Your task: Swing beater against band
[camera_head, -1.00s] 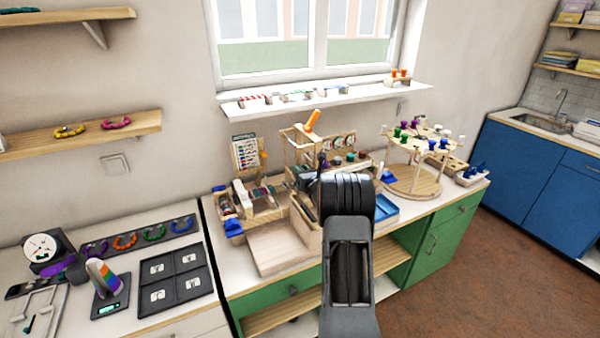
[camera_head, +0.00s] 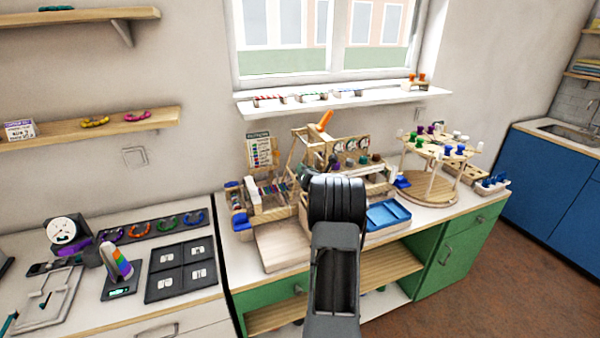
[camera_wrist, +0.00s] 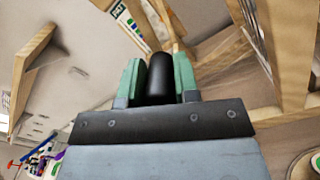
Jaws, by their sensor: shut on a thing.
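My gripper (camera_wrist: 158,72) is shut on a black round handle (camera_wrist: 158,88), with a green finger pad on each side of it. In the head view the jaws are mostly hidden behind my arm, at the wooden loom. The loom's upright wooden frame (camera_head: 296,150) leans a little, and an orange handle (camera_head: 325,121) sticks up at its top. Wooden bars (camera_wrist: 285,50) stand close to the gripper on the right in the wrist view, and another wooden piece (camera_wrist: 35,65) is at the left. I cannot clearly make out the beater's lower part or the band.
A round wooden stand with coloured bobbins (camera_head: 432,190) is right of the loom. A blue tray (camera_head: 388,215) lies in front. A chart (camera_head: 261,152) stands behind on the left. A scale with a striped cone (camera_head: 116,262) and a dark four-part tray (camera_head: 181,268) are on the left counter.

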